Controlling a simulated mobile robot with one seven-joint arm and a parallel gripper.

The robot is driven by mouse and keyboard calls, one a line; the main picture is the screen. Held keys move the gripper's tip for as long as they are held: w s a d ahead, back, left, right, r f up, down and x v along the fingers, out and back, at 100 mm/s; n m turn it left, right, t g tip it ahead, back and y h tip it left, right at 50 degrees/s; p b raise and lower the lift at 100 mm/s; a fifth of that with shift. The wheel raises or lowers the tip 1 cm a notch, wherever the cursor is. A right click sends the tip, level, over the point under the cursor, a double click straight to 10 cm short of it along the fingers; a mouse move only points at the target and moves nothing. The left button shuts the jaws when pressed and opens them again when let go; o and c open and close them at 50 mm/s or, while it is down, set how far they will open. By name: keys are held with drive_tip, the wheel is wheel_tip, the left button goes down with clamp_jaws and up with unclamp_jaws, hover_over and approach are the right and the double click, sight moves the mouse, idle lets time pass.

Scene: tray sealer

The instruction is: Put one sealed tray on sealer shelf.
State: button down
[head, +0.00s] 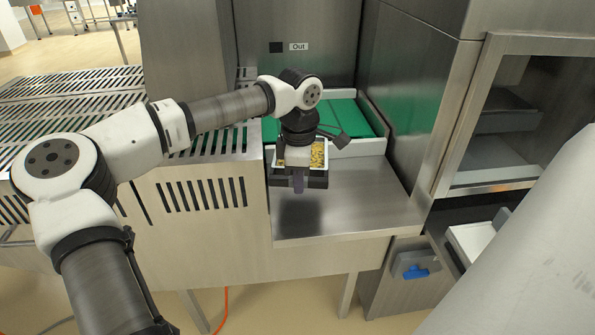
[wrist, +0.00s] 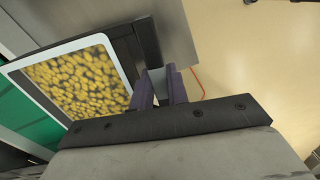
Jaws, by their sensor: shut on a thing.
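A tray of yellow pieces (head: 318,154) with a white rim and dark outer sides is at the steel shelf below the "Out" sign. It also shows in the wrist view (wrist: 75,82), left of my fingers. My gripper (head: 298,182) points down at the tray's near side. In the wrist view its purple fingers (wrist: 165,88) are shut on the tray's dark edge. A dark shadow lies on the steel shelf (head: 365,200) below the tray, which looks held above the surface. My gripper and wrist hide part of the tray.
A green conveyor belt (head: 345,118) lies behind the shelf. A slotted steel housing (head: 205,190) stands on the left. A steel cabinet with a window (head: 500,125) stands on the right, with a dark tray inside. The shelf's right part is clear.

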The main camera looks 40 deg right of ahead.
drive_tip(key=shift+s+a+f+b, duration=0.1)
drive_tip(key=shift+f+b, duration=0.4)
drive_tip(key=shift+f, duration=0.3)
drive_tip(key=shift+f+b, duration=2.15)
drive_tip(key=shift+f, duration=1.2)
drive_tip(key=c, duration=1.3)
unclamp_jaws()
drive_tip(key=c, duration=0.3)
drive_tip(key=shift+r, duration=0.2)
